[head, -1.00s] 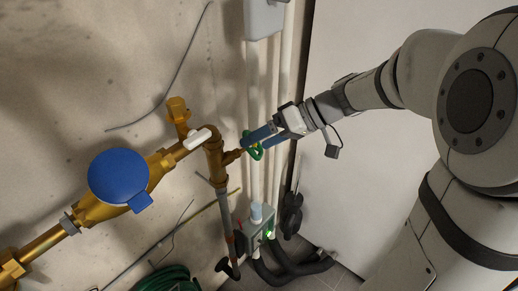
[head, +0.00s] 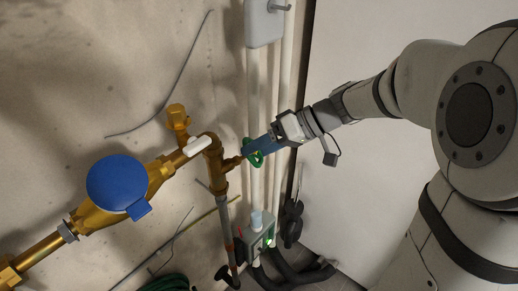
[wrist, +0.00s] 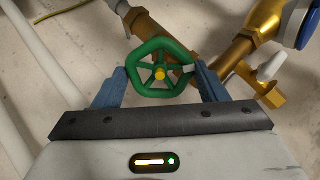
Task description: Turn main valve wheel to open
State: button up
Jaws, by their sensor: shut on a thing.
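The main valve wheel is a green handwheel (wrist: 136,60) with spokes and a yellow hub, on a brass pipe. In the head view the wheel (head: 257,160) is partly covered by my gripper. My gripper (head: 256,149) reaches it from the right with its blue fingers. In the wrist view my gripper (wrist: 162,84) has one finger on each side of the wheel, shut on its rim. The wheel sits between the fingers, tilted in the picture.
A brass water meter with a blue lid (head: 117,181) is on the pipe at left. A white lever (head: 197,146) is close to the wheel's left. A grey box (head: 264,22) and pale vertical pipes stand behind. A pump unit (head: 259,231) is below.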

jog(key=shift+f+n+b, duration=0.15)
jog(key=shift+n+b, duration=0.15)
jog(key=shift+b, duration=0.6)
jog(key=n+b, duration=0.3)
jog(key=b, duration=0.4)
jog(key=shift+n, duration=0.3)
jog(key=shift+r, duration=0.2)
jog(key=shift+f+n+b, duration=0.15)
jog(key=shift+n+b, duration=0.25)
jog(key=shift+b, duration=0.3)
jog(key=shift+n+b, duration=0.6)
jog(key=shift+b, duration=0.65)
jog(key=n+b, duration=0.2)
jog(key=b, duration=0.2)
jog(key=shift+n+b, duration=0.3)
jog(key=shift+n, duration=0.2)
